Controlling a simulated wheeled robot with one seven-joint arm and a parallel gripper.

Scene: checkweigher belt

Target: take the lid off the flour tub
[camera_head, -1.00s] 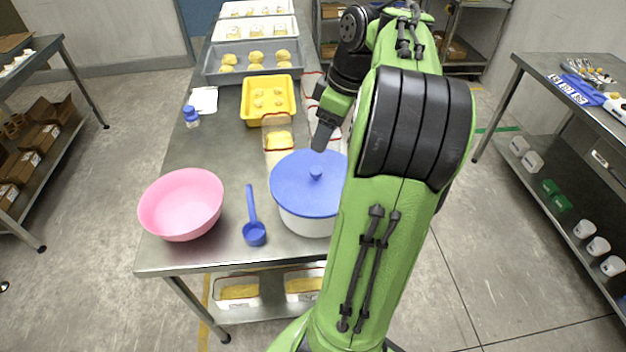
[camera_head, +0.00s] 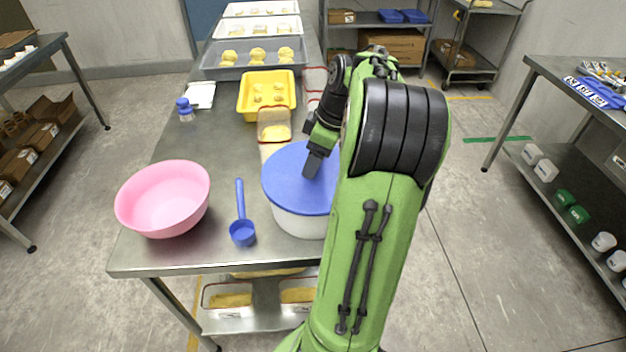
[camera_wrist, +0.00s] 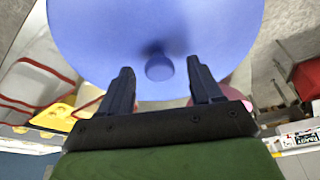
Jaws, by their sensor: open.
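The flour tub (camera_head: 299,223) is white and stands on the steel table, partly hidden behind my arm. Its blue lid (camera_head: 287,178) is on it. In the wrist view the lid (camera_wrist: 100,40) fills the upper middle, and its round knob (camera_wrist: 159,67) shows between and a little beyond my fingertips. In the head view my gripper (camera_head: 312,166) is over the lid, pointing down and covering the knob. I cannot tell whether the fingers touch the lid.
A pink bowl (camera_head: 163,199) and a blue scoop (camera_head: 242,232) lie left of the tub. Behind it are a bag (camera_head: 273,132), a yellow tray (camera_head: 267,90) and trays of dough (camera_head: 254,58).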

